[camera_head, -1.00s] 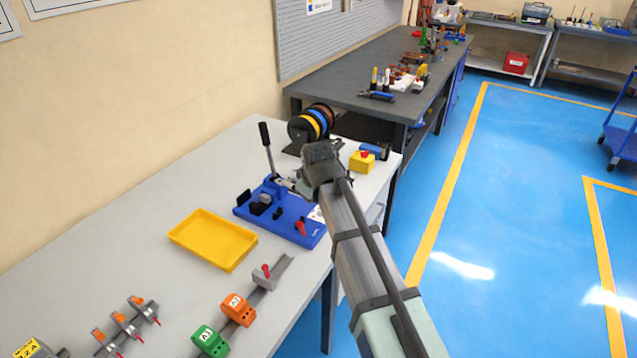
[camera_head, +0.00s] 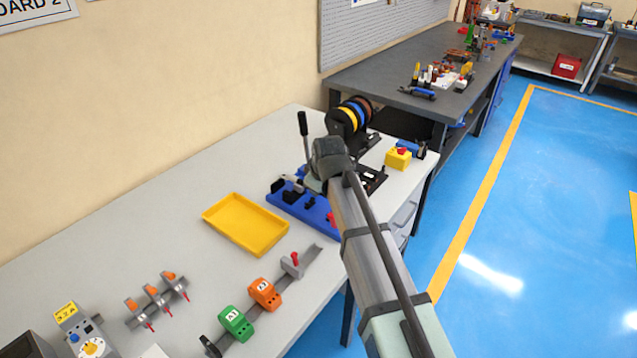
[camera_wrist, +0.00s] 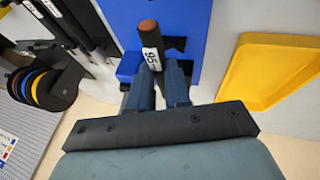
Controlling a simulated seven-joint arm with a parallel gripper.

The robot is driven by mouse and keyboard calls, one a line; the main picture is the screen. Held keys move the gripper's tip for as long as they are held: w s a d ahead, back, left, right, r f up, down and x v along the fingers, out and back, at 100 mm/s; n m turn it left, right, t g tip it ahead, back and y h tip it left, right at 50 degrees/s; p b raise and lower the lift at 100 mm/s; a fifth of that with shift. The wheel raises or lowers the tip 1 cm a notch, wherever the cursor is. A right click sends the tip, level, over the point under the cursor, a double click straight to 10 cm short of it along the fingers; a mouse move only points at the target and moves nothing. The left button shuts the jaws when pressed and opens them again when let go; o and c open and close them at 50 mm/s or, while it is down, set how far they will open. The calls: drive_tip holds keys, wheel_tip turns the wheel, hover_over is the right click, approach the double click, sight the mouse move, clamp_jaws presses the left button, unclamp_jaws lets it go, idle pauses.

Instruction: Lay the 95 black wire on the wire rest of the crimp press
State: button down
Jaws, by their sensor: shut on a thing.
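The 95 black wire (camera_wrist: 149,40) shows in the wrist view as a short dark rod with a copper-coloured end and a white 95 label. My gripper (camera_wrist: 163,78) is shut on it just below the label. The crimp press (camera_head: 290,197) has a blue base with black blocks and an upright black-handled lever; its blue base (camera_wrist: 192,22) also shows behind the wire in the wrist view. In the head view my arm covers the press's right part and hides the fingers and wire. I cannot tell whether the wire touches the press, nor pick out the wire rest.
A yellow tray (camera_head: 246,224) lies beside the press. A reel stand (camera_head: 350,117) is behind my arm, with a black rack (camera_head: 373,178) and a yellow button box (camera_head: 398,158) to the right. Green (camera_head: 236,322) and orange (camera_head: 265,293) blocks sit on a rail in front.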

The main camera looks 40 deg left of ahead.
hover_over(315, 206)
drive_tip(key=s+d, duration=0.2)
drive_tip(key=shift+w+d+f, duration=0.1)
drive_tip(key=shift+f, duration=1.2)
drive_tip(key=shift+d+f, duration=0.1)
drive_tip(key=shift+f, duration=1.15)
drive_tip(key=c, duration=1)
unclamp_jaws()
drive_tip(key=v, duration=1.3)
drive_tip(key=shift+d+r, duration=0.2)
drive_tip(key=shift+r, duration=0.15)
